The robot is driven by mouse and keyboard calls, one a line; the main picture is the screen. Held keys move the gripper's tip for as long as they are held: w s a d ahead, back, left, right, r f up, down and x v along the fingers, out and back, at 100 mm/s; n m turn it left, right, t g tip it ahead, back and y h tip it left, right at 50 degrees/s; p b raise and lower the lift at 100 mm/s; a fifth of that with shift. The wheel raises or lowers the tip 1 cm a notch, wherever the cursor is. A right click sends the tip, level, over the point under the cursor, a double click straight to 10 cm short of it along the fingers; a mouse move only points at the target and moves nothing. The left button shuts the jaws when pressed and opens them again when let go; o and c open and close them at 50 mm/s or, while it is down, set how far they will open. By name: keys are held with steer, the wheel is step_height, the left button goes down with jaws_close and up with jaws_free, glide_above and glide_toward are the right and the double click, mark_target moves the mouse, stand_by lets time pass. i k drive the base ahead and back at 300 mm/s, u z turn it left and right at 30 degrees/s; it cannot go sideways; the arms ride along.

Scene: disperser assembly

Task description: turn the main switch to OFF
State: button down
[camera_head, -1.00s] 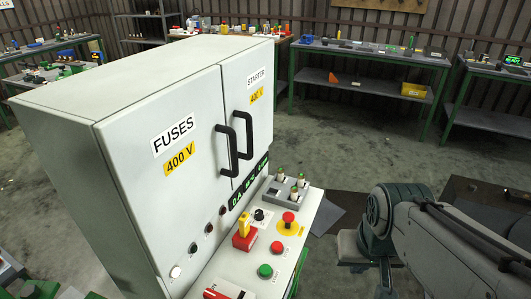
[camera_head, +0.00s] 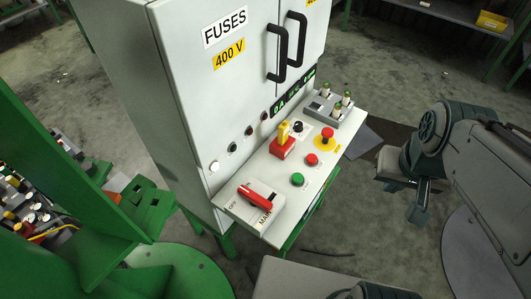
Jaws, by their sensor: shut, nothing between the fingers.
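The main switch (camera_head: 257,195) is a red rotary handle on a pale plate at the near end of the control panel's sloping desk. Its handle lies slanted, from upper left to lower right. The word OFF is printed to its left and MAIN below it. Any ON marking is not readable. My gripper (camera_head: 418,216) hangs at the right, pointing down, shut and empty. It is well to the right of the switch, apart from the desk.
The desk (camera_head: 225,205) also bears a yellow-and-red switch (camera_head: 283,140), a green button (camera_head: 297,179), a red button (camera_head: 312,159) and an emergency stop (camera_head: 327,134). The white cabinet (camera_head: 190,80) with black handles rises behind. A green bench (camera_head: 75,265) stands left. Floor shows between gripper and desk.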

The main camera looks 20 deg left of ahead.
mark_target(256, 200)
steer(key=u, duration=0.55)
steer(key=k, duration=1.3)
steer(key=u, duration=0.85)
steer(key=i, duration=0.8)
steer(key=z, duration=0.55)
